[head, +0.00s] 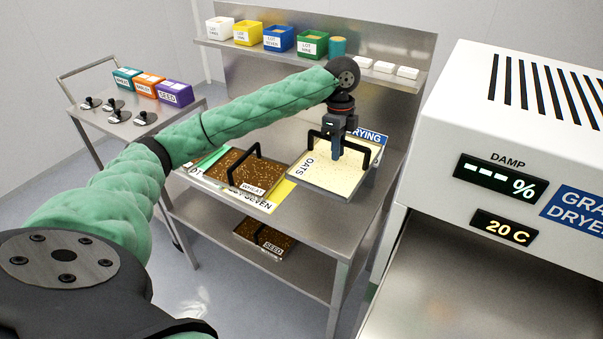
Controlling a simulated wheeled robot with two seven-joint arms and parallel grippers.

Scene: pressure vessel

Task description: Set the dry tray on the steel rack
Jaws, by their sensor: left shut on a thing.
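A tray of pale grain labelled OATS (345,181) is at the right of the steel table's upper surface in the head view. My left gripper (337,152) comes down from above and is shut on the tray's black arched handle (365,158). I cannot tell whether the tray rests on the surface or is slightly raised. A tray of brown grain labelled WHEAT (225,178) sits to its left, with its own black handle. Another brown tray labelled SEED (266,240) lies on the lower shelf. No visible mark shows which tray is dry. My right gripper is not in view.
A blue DRYING sign (372,136) is behind the oats tray; a yellow LOT SEVEN sign (281,191) is beside the wheat tray. Coloured lot bins (280,39) line a high shelf. A white dryer (516,95) fills the right. A cart (107,118) stands at left.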

